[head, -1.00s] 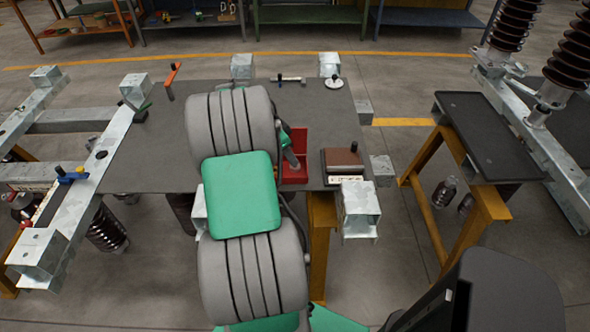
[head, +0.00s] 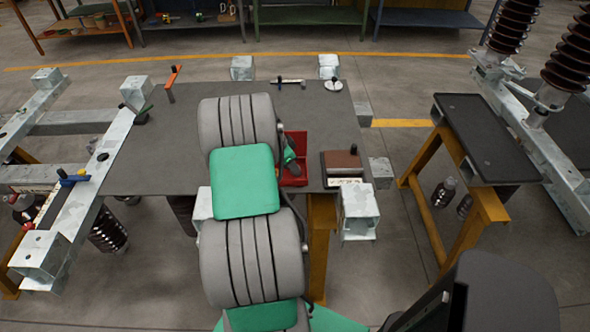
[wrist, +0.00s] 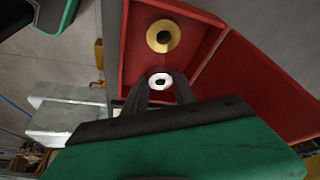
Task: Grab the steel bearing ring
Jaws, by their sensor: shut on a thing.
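The steel bearing ring (wrist: 160,76), small, bright and silvery with a dark centre, shows at the tips of my gripper (wrist: 160,84) in the wrist view. The dark fingers are closed on it. A red tray (wrist: 134,48) lies behind it, and I cannot tell if the ring still touches the tray. A brass ring (wrist: 175,37) lies in the tray, just beyond the steel ring. In the head view, my gripper (head: 293,168) is at the left part of the red tray (head: 300,140). My arm hides part of the table there, and the rings are not visible.
The tray stands on a dark grey table (head: 165,140). A brown-topped block with a black knob (head: 341,161) is close to its right. An orange-handled tool (head: 173,76) and a white round piece (head: 333,84) lie towards the back. The table's left part is clear.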

